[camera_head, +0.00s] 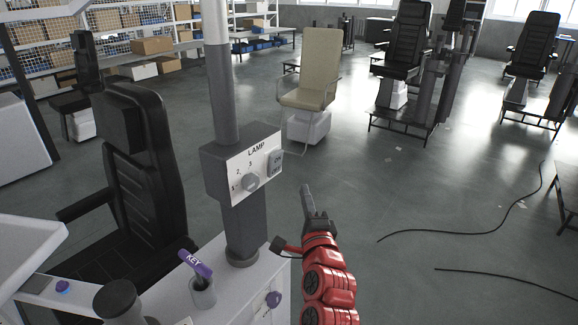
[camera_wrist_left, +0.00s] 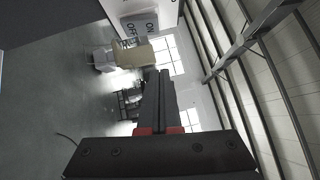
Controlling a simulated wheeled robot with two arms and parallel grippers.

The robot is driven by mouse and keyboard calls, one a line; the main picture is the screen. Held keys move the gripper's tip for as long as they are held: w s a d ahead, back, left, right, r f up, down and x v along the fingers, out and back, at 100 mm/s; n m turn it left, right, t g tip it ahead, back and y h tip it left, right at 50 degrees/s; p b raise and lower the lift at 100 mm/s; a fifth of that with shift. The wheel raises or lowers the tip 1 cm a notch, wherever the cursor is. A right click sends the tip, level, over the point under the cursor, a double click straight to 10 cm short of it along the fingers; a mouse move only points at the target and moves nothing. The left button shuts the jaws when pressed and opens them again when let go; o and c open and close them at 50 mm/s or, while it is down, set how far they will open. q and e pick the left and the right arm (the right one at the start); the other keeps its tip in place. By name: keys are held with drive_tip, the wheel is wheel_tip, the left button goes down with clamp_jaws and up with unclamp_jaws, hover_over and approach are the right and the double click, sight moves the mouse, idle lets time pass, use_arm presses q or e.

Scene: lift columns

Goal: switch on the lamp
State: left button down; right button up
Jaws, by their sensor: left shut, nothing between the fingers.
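The dark lamp box (camera_head: 222,180) is fixed on a grey column. Its white front plate (camera_head: 240,169) reads LAMP and carries a round grey knob (camera_head: 250,181) with numbers around it. To the right of the knob is an ON/OFF rocker switch (camera_head: 274,162); I cannot tell which way it is tipped. The switch also shows at the top of the left wrist view (camera_wrist_left: 139,30). My left gripper (camera_head: 308,192) is shut and empty, to the right of and a little below the switch, apart from it in the picture. The lamp head is out of view. My right gripper is not in view.
Below the box, a white cabinet (camera_head: 240,285) holds a purple KEY tag (camera_head: 195,263) in a cup and a purple knob (camera_head: 273,299). A black chair (camera_head: 145,165) stands left, a beige chair (camera_head: 312,75) behind. Cables (camera_head: 470,233) lie on the open floor at right.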

use_arm(q)
drive_tip(key=p, duration=0.3)
approach(283, 151)
drive_tip(key=w+d, duration=0.2)
drive_tip(key=w, duration=0.2)
drive_tip(key=w+a+p, duration=0.1)
drive_tip(key=a, duration=0.1)
drive_tip(key=shift+w+a+r+p, duration=0.3)
drive_tip(key=shift+w+a+p, duration=0.05)
drive_tip(key=shift+p, duration=0.05)
drive_tip(key=shift+w+f, duration=0.1)
